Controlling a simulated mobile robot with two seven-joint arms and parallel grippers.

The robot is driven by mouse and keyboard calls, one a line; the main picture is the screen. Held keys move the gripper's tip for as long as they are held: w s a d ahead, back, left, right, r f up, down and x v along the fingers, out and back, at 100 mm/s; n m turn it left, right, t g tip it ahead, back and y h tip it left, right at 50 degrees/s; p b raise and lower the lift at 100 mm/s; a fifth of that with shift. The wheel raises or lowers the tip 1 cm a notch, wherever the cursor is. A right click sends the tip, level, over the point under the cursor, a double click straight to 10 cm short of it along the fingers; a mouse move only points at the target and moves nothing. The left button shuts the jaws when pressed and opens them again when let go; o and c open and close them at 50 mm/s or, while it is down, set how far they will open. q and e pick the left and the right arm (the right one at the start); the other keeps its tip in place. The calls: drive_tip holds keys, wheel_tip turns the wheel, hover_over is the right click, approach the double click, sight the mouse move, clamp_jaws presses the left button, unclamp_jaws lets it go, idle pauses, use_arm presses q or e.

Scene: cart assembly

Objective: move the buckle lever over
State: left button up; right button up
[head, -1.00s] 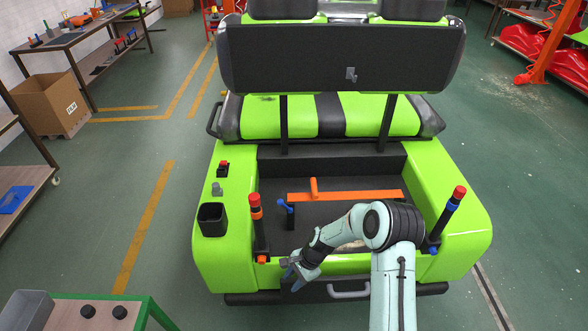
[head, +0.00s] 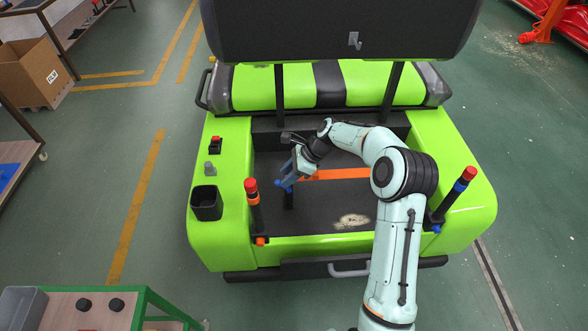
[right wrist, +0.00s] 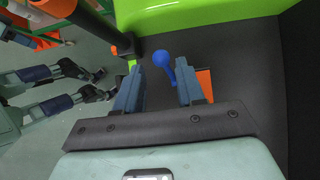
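The buckle lever has a bright blue knob (right wrist: 166,62) and stands in the cart's dark cargo bed. My right gripper (head: 287,180) is open above the bed. An orange bar (head: 340,174) lies across the bed behind the gripper, partly hidden by my right arm. My left gripper is not in view.
The green cart (head: 222,240) surrounds the bed. Red-topped black posts stand at its left (head: 253,205) and right (head: 455,195) corners. A black cup (head: 207,203) sits on the left side.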

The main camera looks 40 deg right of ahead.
sight(277, 181)
drive_tip(key=x, duration=0.3)
drive_tip(key=shift+s+f+b, duration=0.1)
drive_tip(key=shift+f+b, duration=0.05)
drive_tip(key=shift+b, duration=0.25)
drive_tip(key=shift+a+f, duration=0.15)
drive_tip(key=shift+f, duration=0.1)
drive_tip(key=shift+c, duration=0.6)
drive_tip(key=shift+w+r, duration=0.2)
drive_tip(key=shift+w, duration=0.1)
drive_tip(key=c, duration=0.5)
drive_tip(key=shift+o, duration=0.2)
drive_tip(key=shift+a, duration=0.1)
drive_tip(key=shift+w+a+f, duration=0.45)
drive_tip(key=shift+a+f, duration=0.1)
drive_tip(key=shift+a, duration=0.1)
